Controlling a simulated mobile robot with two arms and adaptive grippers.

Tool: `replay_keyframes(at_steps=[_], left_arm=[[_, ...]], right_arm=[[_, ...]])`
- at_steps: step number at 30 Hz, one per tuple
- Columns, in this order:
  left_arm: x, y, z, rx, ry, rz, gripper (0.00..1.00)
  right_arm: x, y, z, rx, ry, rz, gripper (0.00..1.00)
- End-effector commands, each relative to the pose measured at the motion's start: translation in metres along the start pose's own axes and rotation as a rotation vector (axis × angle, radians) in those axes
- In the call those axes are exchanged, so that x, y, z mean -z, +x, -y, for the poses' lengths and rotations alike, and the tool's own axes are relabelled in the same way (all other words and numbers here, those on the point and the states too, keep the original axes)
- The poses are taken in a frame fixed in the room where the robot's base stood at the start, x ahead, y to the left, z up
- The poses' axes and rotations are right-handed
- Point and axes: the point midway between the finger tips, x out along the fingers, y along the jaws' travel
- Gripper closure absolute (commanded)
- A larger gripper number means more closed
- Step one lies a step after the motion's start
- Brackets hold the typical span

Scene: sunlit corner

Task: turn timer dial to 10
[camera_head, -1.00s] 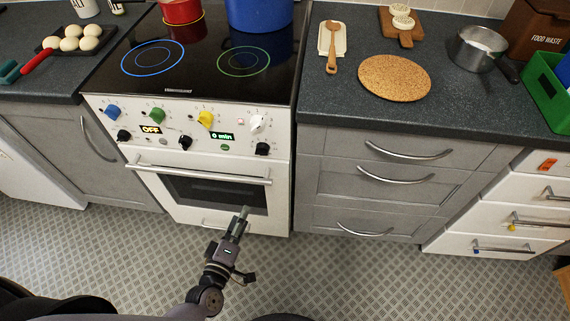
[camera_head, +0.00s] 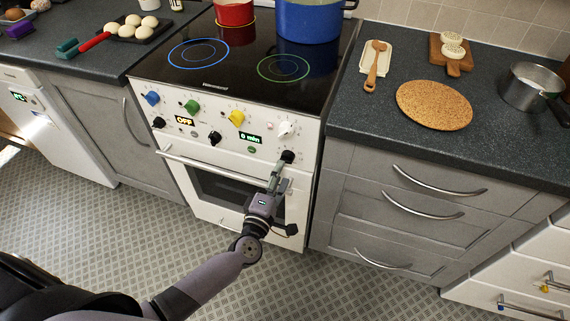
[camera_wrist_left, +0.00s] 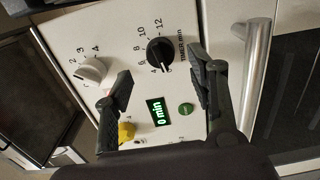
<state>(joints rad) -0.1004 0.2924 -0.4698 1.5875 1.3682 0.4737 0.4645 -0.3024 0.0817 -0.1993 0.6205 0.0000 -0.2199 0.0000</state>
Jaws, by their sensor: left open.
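The black timer dial (camera_head: 287,157) is at the lower right of the stove's control panel. In the left wrist view the timer dial (camera_wrist_left: 160,55) shows plainly, ringed by numbers up to 12 and marked "TIMER min". The green display (camera_wrist_left: 162,113) beside it reads "0 min"; it also shows in the head view (camera_head: 250,138). My left gripper (camera_head: 278,172) is just below the dial in the head view. In the left wrist view its two fingers (camera_wrist_left: 160,85) are spread apart and empty, with the dial beyond the gap between them. My right gripper is not in view.
The oven handle (camera_head: 212,167) runs just under the panel, close to my left gripper. A white knob (camera_head: 286,129) and a yellow knob (camera_head: 236,117) sit near the timer dial. A blue pot (camera_head: 309,20) and red pot (camera_head: 234,12) stand on the hob.

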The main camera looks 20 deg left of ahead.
Motion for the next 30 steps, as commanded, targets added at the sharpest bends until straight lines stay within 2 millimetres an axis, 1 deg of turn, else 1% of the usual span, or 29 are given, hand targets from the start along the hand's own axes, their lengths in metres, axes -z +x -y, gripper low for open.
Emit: replay_keyframes(at_steps=[1, 3, 6, 9, 13, 20, 23, 30], left_arm=[[0.000, 0.012, 0.001, -0.002, 0.000, 0.000, 0.48], [0.000, 0.024, 0.001, -0.002, 0.000, -0.001, 0.48], [0.000, 0.037, 0.002, -0.001, 0.001, 0.000, 0.48], [0.000, 0.046, 0.001, 0.000, -0.001, 0.001, 0.48], [0.000, 0.051, 0.001, 0.001, 0.001, 0.001, 0.48], [0.000, 0.051, 0.001, 0.001, 0.001, 0.001, 0.48], [0.000, 0.051, 0.001, 0.001, 0.001, 0.001, 0.53], [0.000, 0.051, 0.001, 0.001, 0.001, 0.001, 0.69]], right_arm=[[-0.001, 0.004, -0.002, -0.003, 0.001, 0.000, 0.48], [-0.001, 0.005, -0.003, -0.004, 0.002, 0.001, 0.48], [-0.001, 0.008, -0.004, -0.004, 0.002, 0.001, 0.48], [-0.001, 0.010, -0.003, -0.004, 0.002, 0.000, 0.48], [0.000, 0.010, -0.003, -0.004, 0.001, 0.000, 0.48], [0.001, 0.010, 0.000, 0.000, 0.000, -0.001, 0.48], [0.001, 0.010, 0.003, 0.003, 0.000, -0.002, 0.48], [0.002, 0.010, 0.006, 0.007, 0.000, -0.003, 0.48]])
